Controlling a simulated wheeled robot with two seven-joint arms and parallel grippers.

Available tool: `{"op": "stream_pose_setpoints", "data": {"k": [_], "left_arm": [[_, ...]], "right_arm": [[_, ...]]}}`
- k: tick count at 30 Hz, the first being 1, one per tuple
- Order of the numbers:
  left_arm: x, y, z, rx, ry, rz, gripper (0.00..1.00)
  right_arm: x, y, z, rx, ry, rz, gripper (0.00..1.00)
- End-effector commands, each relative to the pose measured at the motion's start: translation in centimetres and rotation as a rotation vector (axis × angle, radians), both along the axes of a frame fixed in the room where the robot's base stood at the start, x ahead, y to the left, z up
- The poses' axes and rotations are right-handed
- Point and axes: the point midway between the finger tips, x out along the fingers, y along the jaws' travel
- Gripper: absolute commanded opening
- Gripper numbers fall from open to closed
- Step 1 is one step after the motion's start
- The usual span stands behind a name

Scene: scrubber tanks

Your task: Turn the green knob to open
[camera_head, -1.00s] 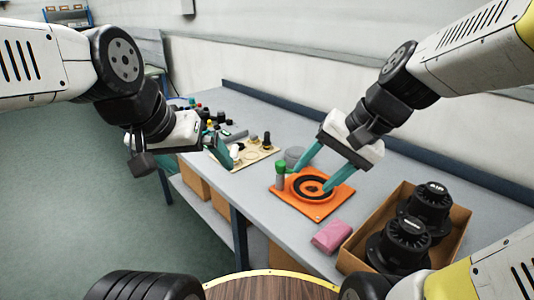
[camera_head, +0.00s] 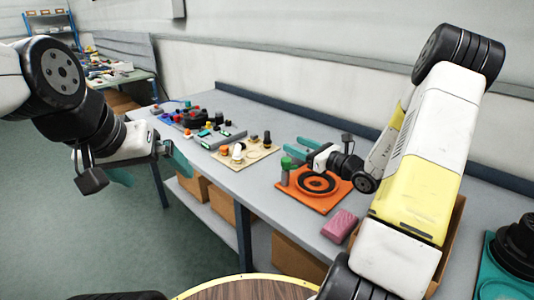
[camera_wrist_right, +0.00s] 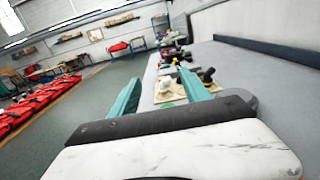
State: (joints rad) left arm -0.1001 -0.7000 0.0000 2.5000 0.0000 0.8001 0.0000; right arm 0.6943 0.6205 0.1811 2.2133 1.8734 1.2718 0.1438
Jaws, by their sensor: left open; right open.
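The green knob (camera_head: 286,163) tops a short grey post at the left corner of an orange plate (camera_head: 325,203) on the bench. A black ring (camera_head: 317,182) lies on that plate. My right gripper (camera_head: 291,147) is open, its teal fingers level and pointing left, just behind and above the knob in the head view. I cannot tell whether a finger touches the knob. My left gripper (camera_head: 158,180) is open and empty, left of the bench.
A beige board (camera_head: 262,154) with several knobs lies left of the orange plate. A pink block (camera_head: 340,226) sits near the front edge. My right arm hides most of a cardboard box. The blue-grey rail (camera_head: 370,151) edges the bench's back.

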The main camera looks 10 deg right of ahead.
Motion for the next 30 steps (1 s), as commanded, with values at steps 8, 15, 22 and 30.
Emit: {"op": "stream_pose_setpoints", "data": {"k": [8,15,22,30], "left_arm": [[0.0,0.0,0.0,0.000,0.000,0.000,1.00],[0.0,0.0,0.0,0.000,0.000,0.000,1.00],[0.0,0.0,0.0,0.000,0.000,0.000,1.00],[0.0,0.0,0.0,0.000,0.000,0.000,1.00]], "right_arm": [[-0.1,0.1,-4.9,0.003,0.006,0.002,0.55],[1.8,1.7,-7.5,-0.003,-0.003,0.008,0.55],[4.7,3.9,-7.6,-0.004,-0.001,0.006,0.55],[5.9,4.8,-7.5,-0.004,0.000,0.004,0.55]]}}
